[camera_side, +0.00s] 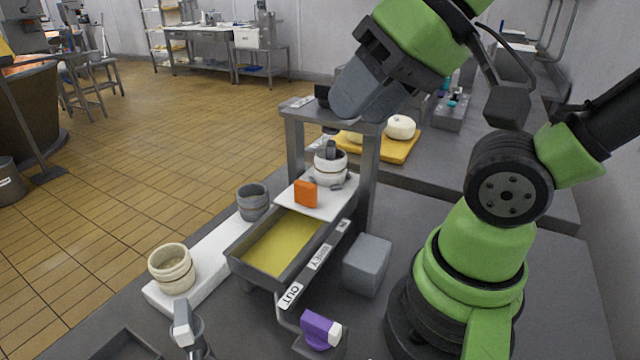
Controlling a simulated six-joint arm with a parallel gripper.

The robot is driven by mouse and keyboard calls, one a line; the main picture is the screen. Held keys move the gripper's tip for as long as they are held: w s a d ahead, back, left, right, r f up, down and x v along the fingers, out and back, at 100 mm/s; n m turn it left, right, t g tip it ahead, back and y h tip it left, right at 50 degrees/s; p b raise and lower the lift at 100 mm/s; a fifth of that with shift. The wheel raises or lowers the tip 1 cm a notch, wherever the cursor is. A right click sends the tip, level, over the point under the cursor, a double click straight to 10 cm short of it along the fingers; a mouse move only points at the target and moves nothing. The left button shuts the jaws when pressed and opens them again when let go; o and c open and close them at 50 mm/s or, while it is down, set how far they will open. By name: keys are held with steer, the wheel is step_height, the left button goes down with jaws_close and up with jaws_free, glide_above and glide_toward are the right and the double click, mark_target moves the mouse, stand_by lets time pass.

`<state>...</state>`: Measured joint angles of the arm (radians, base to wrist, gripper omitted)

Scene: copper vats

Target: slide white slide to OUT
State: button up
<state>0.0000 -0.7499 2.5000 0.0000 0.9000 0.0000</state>
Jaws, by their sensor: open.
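The white slide (332,205) is a flat white plate at the back of the rail, under the grey press frame (368,170). An orange block (305,194) stands up at its front left, and a pale ringed pot (330,172) sits near its back. The slide lies behind the tray of yellow liquid (270,243). The OUT label (290,297) is at the near end of the rail, with the WHEY label (319,257) behind it and a third, unreadable label farther back. My gripper (352,98) is open and above the press frame, apart from the slide; its fingertips partly overlap the frame's top in view.
A white board (205,268) at the left holds a cream pot (172,270) and a grey pot (253,202). A grey block (367,264) stands right of the rail. A purple-and-white part (320,331) is near the front. A yellow board (392,148) with white rounds lies behind.

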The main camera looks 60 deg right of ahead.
stand_by(0.4)
steer(key=o, duration=0.3)
steer(key=shift+o, duration=1.1)
steer(key=shift+w, duration=0.2)
steer(key=m+g+h, duration=0.7)
steer(key=m, duration=0.7)
glide_toward(304, 184)
steer(key=x, duration=0.2)
steer(key=shift+y, duration=0.3)
steer(key=x, duration=0.9)
steer(key=shift+d, duration=0.2)
